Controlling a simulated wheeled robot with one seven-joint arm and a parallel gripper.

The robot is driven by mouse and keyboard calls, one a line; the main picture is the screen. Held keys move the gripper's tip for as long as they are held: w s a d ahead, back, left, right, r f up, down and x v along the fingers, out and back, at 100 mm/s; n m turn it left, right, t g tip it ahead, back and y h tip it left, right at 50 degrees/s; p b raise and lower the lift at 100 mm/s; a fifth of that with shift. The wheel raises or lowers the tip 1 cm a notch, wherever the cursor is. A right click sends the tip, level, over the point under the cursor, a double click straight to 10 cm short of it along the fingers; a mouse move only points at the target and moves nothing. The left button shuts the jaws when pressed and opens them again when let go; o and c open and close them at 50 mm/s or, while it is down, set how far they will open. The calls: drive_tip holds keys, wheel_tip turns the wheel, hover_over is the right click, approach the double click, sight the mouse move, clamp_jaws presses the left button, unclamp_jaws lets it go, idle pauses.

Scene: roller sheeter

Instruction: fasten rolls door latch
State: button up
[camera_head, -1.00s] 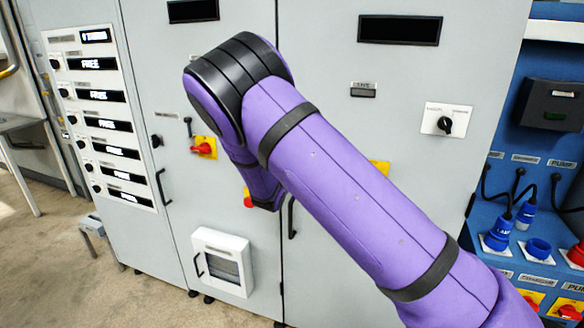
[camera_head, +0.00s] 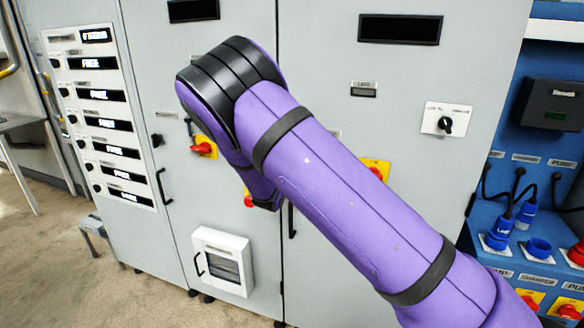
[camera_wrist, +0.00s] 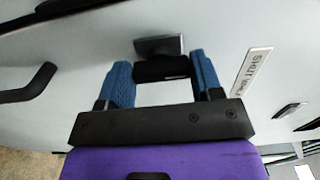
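In the wrist view, a small dark latch (camera_wrist: 160,58) with a grey plate stands out from the pale cabinet door. My gripper (camera_wrist: 162,68) is open, its two blue fingers apart on either side of the latch. The black part of the latch lies between the fingertips; I cannot tell whether either finger touches it. A label plate (camera_wrist: 252,70) with small lettering is just right of the fingers. In the head view, my purple arm hides the gripper and latch in front of the grey cabinet (camera_head: 330,70).
A black handle (camera_wrist: 30,85) sticks out at the left of the wrist view. In the head view, red-and-yellow switches (camera_head: 203,147) and a white framed box (camera_head: 223,262) are on the cabinet front. Blue plugs and sockets (camera_head: 538,248) are at the right.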

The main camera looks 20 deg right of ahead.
drive_tip(key=o, duration=0.4)
drive_tip(key=shift+o, duration=0.2)
drive_tip(key=v, duration=1)
drive_tip(key=shift+s+a, duration=0.25)
drive_tip(key=shift+s, duration=0.05)
